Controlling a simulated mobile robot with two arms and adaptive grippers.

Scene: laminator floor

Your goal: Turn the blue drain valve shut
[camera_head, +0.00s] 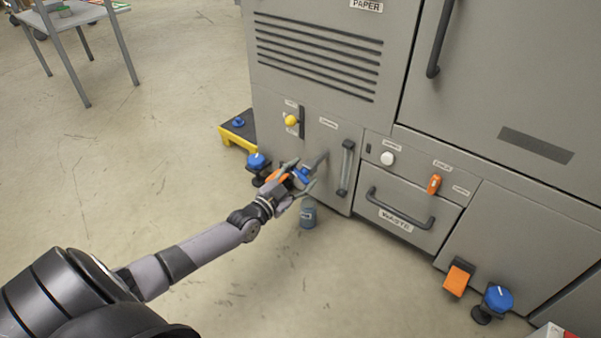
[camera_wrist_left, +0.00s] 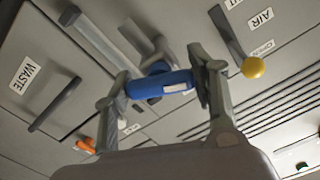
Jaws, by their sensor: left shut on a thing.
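The blue drain valve handle (camera_wrist_left: 160,85) sits between the two fingers of my left gripper (camera_wrist_left: 158,88) in the left wrist view, with a finger at each end of it. In the head view the blue valve (camera_head: 302,175) shows partly, low on the grey machine's front, with my left gripper (camera_head: 297,178) around it. The left gripper is shut on the handle. The fingers hide part of the handle in the head view. My right gripper is not in view.
A yellow-knobbed lever (camera_head: 291,120) is above the valve. A small blue-grey container (camera_head: 308,216) stands on the floor below. The waste drawer handle (camera_head: 400,208) juts out to the right.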

